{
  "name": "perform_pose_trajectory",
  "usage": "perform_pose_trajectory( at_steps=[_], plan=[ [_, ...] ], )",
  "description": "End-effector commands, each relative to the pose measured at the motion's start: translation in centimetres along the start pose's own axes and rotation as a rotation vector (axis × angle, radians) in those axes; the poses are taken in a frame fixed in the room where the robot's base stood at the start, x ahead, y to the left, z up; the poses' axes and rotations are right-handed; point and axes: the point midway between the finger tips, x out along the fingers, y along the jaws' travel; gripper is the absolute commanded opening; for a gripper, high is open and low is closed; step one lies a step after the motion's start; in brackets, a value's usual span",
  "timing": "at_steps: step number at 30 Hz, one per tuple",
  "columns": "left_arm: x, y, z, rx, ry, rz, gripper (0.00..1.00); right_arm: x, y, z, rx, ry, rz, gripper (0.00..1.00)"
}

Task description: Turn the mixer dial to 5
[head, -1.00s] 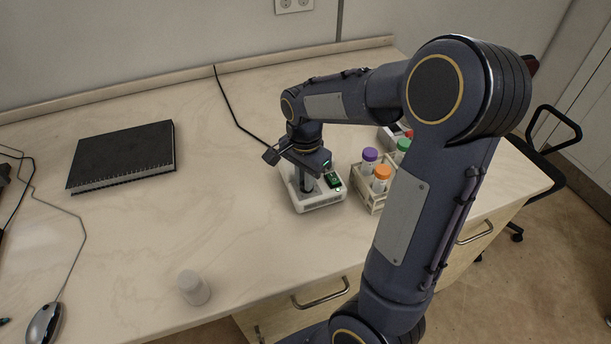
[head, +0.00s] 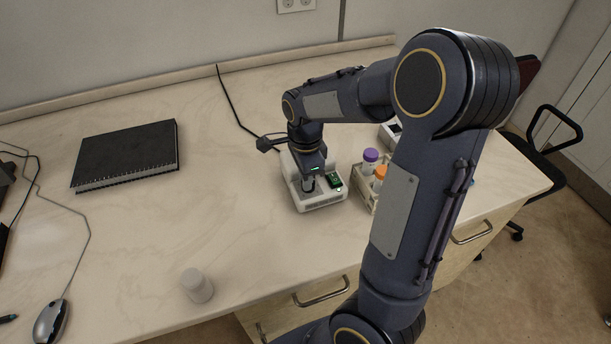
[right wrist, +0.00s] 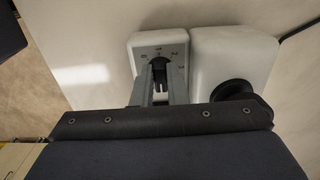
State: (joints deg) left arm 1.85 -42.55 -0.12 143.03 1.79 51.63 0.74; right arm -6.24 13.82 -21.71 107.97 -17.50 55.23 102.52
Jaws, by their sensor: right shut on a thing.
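The mixer (head: 322,202) is a small white device with a green-lit display (head: 333,181), standing on the bench in the head view. In the right wrist view its pale dial panel (right wrist: 174,42) shows small scale marks around a dark dial (right wrist: 159,68). My right gripper (head: 308,184) points down over the mixer. In the right wrist view the right gripper (right wrist: 160,80) has its fingers closed around the dial. The fingers partly hide the dial, and I cannot read its setting. My left gripper is out of view.
A rack (head: 361,191) with capped tubes stands just right of the mixer, partly behind my right arm. A cable (head: 232,112) runs behind the mixer.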

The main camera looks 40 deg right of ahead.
Motion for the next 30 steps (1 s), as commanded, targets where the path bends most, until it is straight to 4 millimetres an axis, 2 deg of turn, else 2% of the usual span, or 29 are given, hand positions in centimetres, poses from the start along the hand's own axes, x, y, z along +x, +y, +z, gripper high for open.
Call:
perform_pose_trajectory(
  at_steps=[8,9,14,23,26,30],
  plan=[
    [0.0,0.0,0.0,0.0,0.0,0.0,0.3,-0.1,-0.1,0.0,0.0,0.0,-0.005,0.0],
    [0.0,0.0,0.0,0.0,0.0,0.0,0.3,-0.1,-0.1,0.0,0.0,0.0,-0.005,0.14],
    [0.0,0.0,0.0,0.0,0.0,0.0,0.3,-0.1,-0.1,0.0,0.0,0.0,-0.003,0.35],
    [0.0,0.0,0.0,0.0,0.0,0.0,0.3,-0.2,-0.1,0.0,-0.001,0.0,-0.002,0.35],
    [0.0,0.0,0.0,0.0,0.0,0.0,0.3,-1.1,-0.1,0.0,-0.001,-0.001,-0.004,0.35],
    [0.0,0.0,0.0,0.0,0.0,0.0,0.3,-3.5,-0.1,0.0,-0.001,-0.001,-0.007,0.35]
  ],
)
